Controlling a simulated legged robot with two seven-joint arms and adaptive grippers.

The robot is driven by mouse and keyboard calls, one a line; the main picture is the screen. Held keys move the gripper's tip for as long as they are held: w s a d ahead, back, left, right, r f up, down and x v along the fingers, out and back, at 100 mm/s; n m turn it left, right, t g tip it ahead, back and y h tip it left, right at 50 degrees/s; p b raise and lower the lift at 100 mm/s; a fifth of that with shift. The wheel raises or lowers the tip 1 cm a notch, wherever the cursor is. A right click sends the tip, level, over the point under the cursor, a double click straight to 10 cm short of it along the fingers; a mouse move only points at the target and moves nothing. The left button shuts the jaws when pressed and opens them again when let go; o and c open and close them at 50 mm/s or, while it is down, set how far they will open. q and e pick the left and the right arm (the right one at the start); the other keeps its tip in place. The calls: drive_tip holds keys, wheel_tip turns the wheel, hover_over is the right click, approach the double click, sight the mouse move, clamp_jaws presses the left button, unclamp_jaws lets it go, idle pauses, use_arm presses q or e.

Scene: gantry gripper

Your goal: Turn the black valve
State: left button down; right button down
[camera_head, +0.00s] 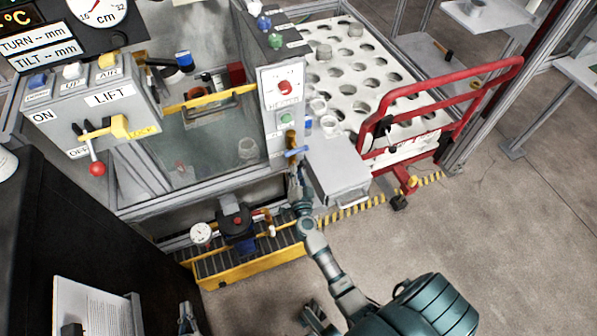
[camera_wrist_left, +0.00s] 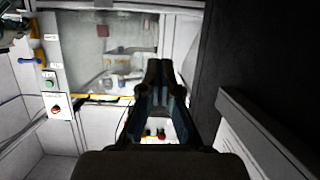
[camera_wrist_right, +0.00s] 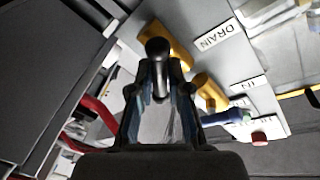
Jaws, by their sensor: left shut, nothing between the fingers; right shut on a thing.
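My right gripper (camera_wrist_right: 160,75) is shut on the black valve (camera_wrist_right: 158,48), whose rounded end shows between and just beyond the fingertips in the right wrist view. In the head view the right gripper (camera_head: 294,176) reaches up to the lower end of the grey control panel, just below a blue handle. The black valve cannot be made out there behind the gripper. My left gripper (camera_wrist_left: 158,68) is shut and empty, its fingertips together and pointing towards the glass-fronted tank. It shows low at the bottom edge of the head view (camera_head: 187,318).
Beside the valve are yellow handles (camera_wrist_right: 210,92), a blue handle (camera_wrist_right: 235,116) and a red button (camera_wrist_right: 259,138). A grey box (camera_head: 338,165) and a red rail frame (camera_head: 440,95) stand right of the panel. Open floor (camera_head: 490,230) lies at the right.

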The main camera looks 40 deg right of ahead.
use_arm(q)
drive_tip(key=s+a+f+g+y+p, duration=0.2)
drive_tip(key=s+a+f+g+p, duration=0.1)
drive_tip(key=s+g, duration=0.4)
drive_tip(key=s+a+f+g+y+p, duration=0.1)
drive_tip(key=s+a+f+g+p, duration=0.25)
drive_tip(key=s, duration=0.55)
wheel_tip(320, 180, down, 16)
drive_tip(key=g+p, duration=0.1)
drive_tip(key=p, duration=0.4)
drive_tip(key=shift+s+f, duration=0.25)
drive_tip(key=shift+s, duration=0.15)
use_arm(e)
drive_tip(key=shift+s+d+m+g+y, duration=0.1)
drive_tip(key=shift+m+g+y, duration=0.35)
drive_tip(key=shift+m, duration=1.7)
drive_tip(key=shift+s+d+m+g+y, duration=0.1)
drive_tip(key=shift+m+g+y, duration=0.35)
drive_tip(key=shift+m, duration=1.7)
drive_tip(key=c, duration=1.1)
unclamp_jaws()
drive_tip(key=shift+c, duration=0.2)
use_arm(q)
drive_tip(key=shift+g, duration=0.25)
